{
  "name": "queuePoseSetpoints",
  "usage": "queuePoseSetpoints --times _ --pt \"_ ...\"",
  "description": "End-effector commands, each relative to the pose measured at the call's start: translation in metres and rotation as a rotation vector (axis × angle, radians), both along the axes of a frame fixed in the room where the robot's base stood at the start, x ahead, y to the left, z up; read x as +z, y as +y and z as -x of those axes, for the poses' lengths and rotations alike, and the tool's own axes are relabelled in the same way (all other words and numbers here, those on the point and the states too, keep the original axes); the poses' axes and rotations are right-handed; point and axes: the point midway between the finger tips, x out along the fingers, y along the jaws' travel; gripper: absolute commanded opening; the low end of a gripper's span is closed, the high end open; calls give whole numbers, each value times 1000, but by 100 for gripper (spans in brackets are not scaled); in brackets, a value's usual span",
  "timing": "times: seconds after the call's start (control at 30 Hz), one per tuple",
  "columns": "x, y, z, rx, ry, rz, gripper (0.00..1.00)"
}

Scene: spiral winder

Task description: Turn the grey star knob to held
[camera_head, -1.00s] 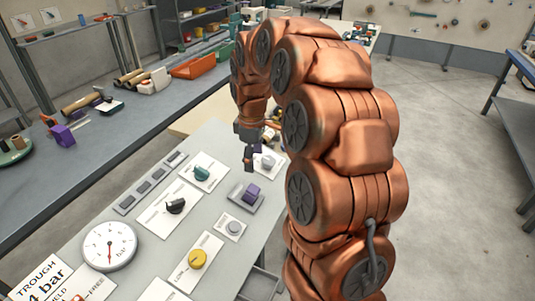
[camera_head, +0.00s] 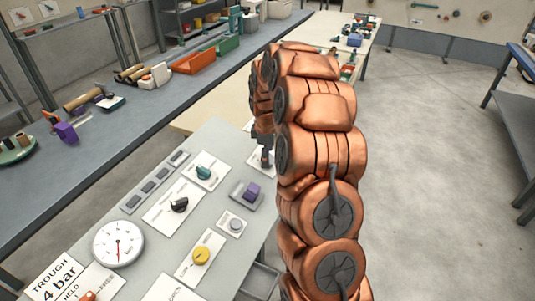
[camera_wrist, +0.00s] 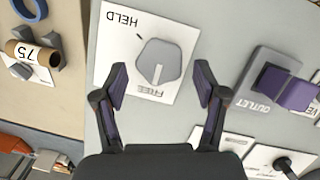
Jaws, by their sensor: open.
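The grey star knob (camera_wrist: 163,62) sits on a white plate (camera_wrist: 112,70) in the wrist view. The word HELD is at the plate's upper left and FREE is just below the knob. A pale line on the knob points down toward FREE. My gripper (camera_wrist: 160,84) is open, its two dark fingers apart below and to either side of the knob, with nothing between them. In the head view my gripper (camera_head: 265,158) is low over the far right part of the panel, and my arm hides the knob.
A purple outlet block (camera_head: 252,192) stands near the plate; it also shows at the right in the wrist view (camera_wrist: 298,92). Teal (camera_head: 204,172), black (camera_head: 180,204) and yellow (camera_head: 201,255) knobs and a round gauge (camera_head: 118,242) are on the same panel (camera_head: 225,150).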

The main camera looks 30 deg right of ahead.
Motion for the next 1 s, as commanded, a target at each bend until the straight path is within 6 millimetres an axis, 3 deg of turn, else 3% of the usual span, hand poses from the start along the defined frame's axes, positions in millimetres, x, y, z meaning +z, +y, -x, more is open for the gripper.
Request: queuePoseSetpoints --times 0.2,0.5,1.0 --pt "-13 -1 -1 -1 -1 -1 71" --pt "-15 -1 -1 -1 -2 1 70" --pt "-14 -1 -1 -1 -2 1 18"
